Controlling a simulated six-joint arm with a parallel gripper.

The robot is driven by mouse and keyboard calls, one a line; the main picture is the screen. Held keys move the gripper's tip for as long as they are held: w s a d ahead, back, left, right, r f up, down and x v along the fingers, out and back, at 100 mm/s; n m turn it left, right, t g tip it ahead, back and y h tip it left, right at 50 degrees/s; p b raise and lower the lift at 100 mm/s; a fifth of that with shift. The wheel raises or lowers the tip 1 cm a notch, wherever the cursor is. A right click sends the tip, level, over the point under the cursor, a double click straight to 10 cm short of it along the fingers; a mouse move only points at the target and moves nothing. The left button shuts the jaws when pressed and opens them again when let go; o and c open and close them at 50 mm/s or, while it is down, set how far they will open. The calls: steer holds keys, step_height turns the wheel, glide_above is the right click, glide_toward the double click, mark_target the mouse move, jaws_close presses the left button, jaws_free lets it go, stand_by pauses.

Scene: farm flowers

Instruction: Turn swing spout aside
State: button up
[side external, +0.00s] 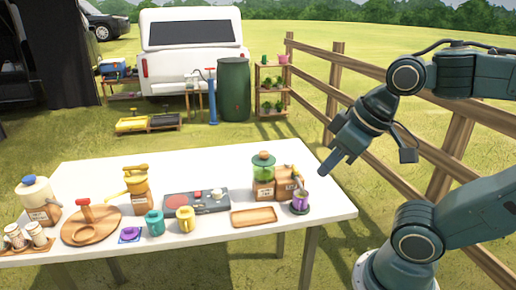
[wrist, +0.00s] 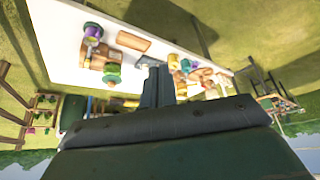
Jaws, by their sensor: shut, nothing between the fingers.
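My gripper (side external: 332,165) is shut and empty, in the air right of the white table's right end. In the wrist view its closed fingers (wrist: 158,82) point toward the table. A yellow fixture with a lever-like spout (side external: 117,193) stands on a labelled wooden block (side external: 141,203) at the table's left half, the spout reaching left. At the right end, a green lidded jar (side external: 263,167) sits on wooden blocks (side external: 284,187), with a purple cup (side external: 300,199) in front. I cannot tell for sure which part is the swing spout. My gripper touches none of these.
On the white table (side external: 325,212) are a wooden tray (side external: 254,217), a grey panel (side external: 211,203), teal (side external: 155,223) and yellow (side external: 186,220) mugs, a round board (side external: 84,234) and a cream jug (side external: 37,198). A wooden fence (side external: 340,90) stands behind my arm.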

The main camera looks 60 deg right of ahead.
steer(key=o, duration=0.7)
steer(key=shift+w, duration=0.1)
steer(key=shift+w+d+r, duration=0.35)
steer(key=shift+w, duration=0.2)
steer(key=m+g, duration=0.6)
steer(key=m, duration=0.3)
glide_above(295, 168)
step_height(295, 168, down, 9)
steer(key=shift+d+f, duration=0.1)
steer(key=shift+d, duration=0.1)
step_height(295, 168, down, 14)
steer(key=shift+r, duration=0.1)
